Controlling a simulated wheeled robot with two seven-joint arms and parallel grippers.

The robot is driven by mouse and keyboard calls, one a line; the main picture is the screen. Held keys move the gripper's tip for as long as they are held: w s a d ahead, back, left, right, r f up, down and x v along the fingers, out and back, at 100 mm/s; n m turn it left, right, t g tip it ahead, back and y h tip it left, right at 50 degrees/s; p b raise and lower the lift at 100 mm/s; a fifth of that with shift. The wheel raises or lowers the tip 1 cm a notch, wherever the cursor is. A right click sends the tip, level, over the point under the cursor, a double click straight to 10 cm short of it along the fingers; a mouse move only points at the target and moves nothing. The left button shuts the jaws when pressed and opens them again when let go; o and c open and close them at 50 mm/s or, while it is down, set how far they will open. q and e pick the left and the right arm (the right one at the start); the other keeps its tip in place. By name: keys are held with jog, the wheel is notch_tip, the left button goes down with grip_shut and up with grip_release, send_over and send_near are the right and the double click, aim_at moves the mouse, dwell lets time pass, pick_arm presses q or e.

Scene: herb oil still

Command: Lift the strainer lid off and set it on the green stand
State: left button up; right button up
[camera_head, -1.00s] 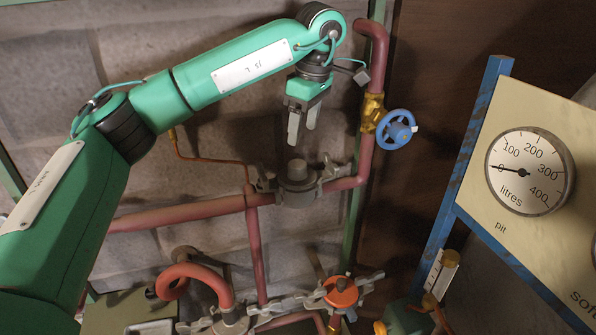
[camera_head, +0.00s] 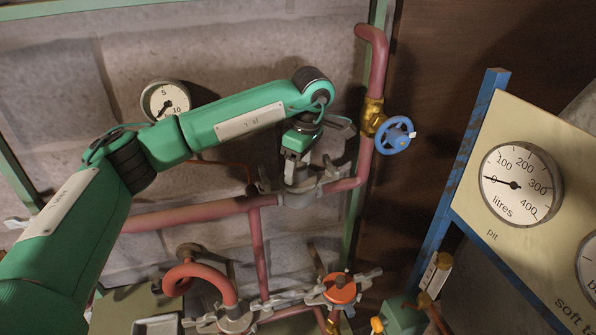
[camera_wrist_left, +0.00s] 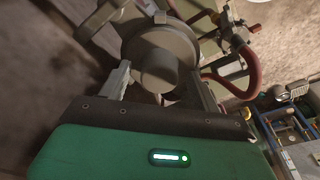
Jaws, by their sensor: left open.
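The strainer (camera_head: 299,196) is a grey clamped housing in the red pipe run in the head view. Its round lid with a raised knob (camera_wrist_left: 158,68) fills the upper middle of the left wrist view. My left gripper (camera_head: 297,178) is right over the lid and hides most of it in the head view. The left wrist view shows its open fingers (camera_wrist_left: 162,90) on either side of the knob; I cannot tell whether they touch it. A flat dull green surface (camera_head: 112,307) at the lower left may be the green stand. My right gripper is not in view.
A blue handwheel valve (camera_head: 395,135) is on the vertical pipe right of the strainer. An orange cap (camera_head: 340,289) and a curved red pipe (camera_head: 205,271) stand below. A gauge panel (camera_head: 515,225) with a blue post is at the right.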

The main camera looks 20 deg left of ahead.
pick_arm(q)
jog(key=shift+f, duration=0.1)
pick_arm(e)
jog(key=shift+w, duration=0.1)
pick_arm(q)
jog(key=shift+c, duration=1.3)
jog(key=c, duration=1.1)
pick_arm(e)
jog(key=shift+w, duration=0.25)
